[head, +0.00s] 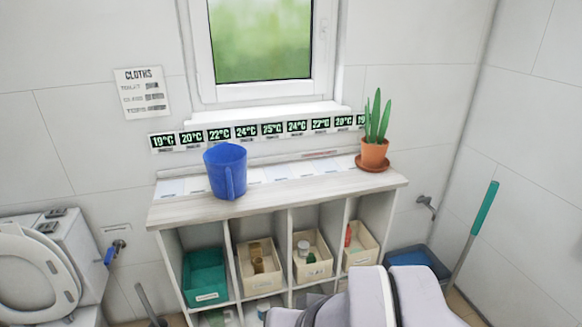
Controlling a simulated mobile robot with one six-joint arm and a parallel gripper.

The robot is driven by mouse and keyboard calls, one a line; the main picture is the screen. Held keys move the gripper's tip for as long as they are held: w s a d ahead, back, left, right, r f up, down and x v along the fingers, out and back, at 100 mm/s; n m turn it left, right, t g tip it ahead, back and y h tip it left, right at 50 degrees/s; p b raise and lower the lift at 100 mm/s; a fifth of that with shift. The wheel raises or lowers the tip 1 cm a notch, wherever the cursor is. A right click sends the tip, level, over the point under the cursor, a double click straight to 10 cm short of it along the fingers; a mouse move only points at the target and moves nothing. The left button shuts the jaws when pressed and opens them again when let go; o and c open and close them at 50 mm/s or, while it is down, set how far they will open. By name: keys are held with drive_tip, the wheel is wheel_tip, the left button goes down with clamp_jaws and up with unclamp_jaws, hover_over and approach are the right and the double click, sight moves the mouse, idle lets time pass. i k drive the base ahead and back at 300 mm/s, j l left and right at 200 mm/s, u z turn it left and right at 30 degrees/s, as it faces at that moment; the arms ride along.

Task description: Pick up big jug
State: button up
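A big blue jug (226,172) stands upright on the left part of the wooden shelf top, with its handle facing me. Its whole front shows and nothing touches it. Part of my own arm shows at the bottom right of the head view, in front of the shelf and apart from the jug. I cannot make out my gripper's fingers in this view.
A potted plant (374,150) stands at the right end of the shelf unit (290,200). Bins, including a green one (205,276), fill the compartments. A toilet (40,270) is at the left. A green-handled pole (484,210) leans at the right.

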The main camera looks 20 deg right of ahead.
sight(228, 175)
drive_tip(key=u, duration=1.4)
drive_tip(key=z, duration=1.4)
drive_tip(key=i+l+u, duration=0.25)
drive_tip(key=i+l, duration=0.4)
drive_tip(key=i+l+u, duration=0.2)
drive_tip(key=i+l, duration=0.4)
drive_tip(key=l, duration=0.15)
